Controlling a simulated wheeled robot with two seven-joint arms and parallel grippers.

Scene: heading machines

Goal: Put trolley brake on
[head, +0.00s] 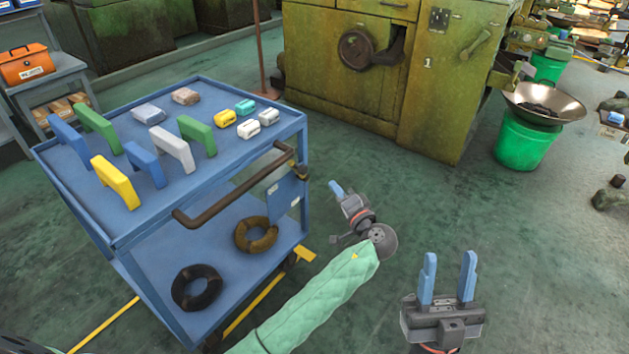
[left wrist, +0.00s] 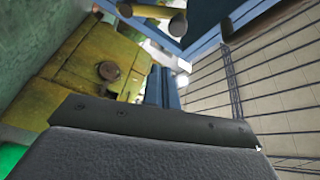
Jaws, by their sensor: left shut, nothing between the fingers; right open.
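The blue trolley (head: 240,158) stands at the left in the head view, with its dark push handle (head: 232,190) facing me. A small yellow tab (head: 305,254) sits low at its near right corner, beside a dark caster; it looks like a brake pedal, but I cannot be sure. My left gripper (head: 336,189) is shut and empty, in the air right of the trolley and apart from it. My right gripper (head: 448,278) is open and empty, further right, fingers pointing up.
Coloured blocks and arches stand on the trolley's top; two rings (head: 197,287) lie on its lower shelf. A green machine (head: 365,70) stands behind. A green bucket (head: 525,140) under a metal pan (head: 543,104) is at the right. Open floor (head: 450,200) lies between.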

